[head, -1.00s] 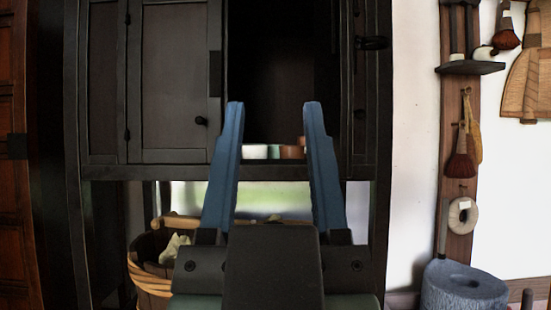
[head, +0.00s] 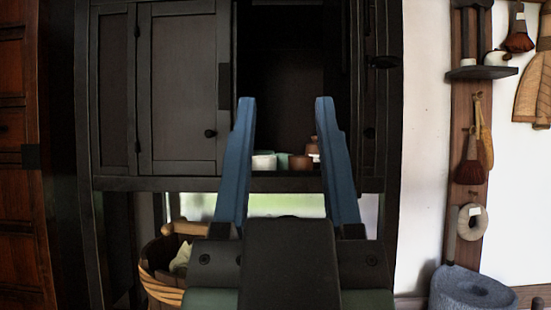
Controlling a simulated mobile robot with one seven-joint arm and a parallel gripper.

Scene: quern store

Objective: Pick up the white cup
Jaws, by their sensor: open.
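A small white cup (head: 264,162) stands on the floor of the dark cabinet's open compartment, near its left side. It shows between my gripper's fingers, closer to the left one. My gripper (head: 285,100) is open and empty, its two blue fingers pointing forward toward the compartment. The fingers look to be in front of the cabinet; the exact distance to the cup cannot be told.
Beside the cup stand a pale green vessel (head: 283,160), a brown cup (head: 300,162) and a brown bottle (head: 312,146). The cabinet's left door (head: 183,88) is shut. A wooden bucket (head: 160,264) stands below left. A stone mortar (head: 472,290) stands at lower right.

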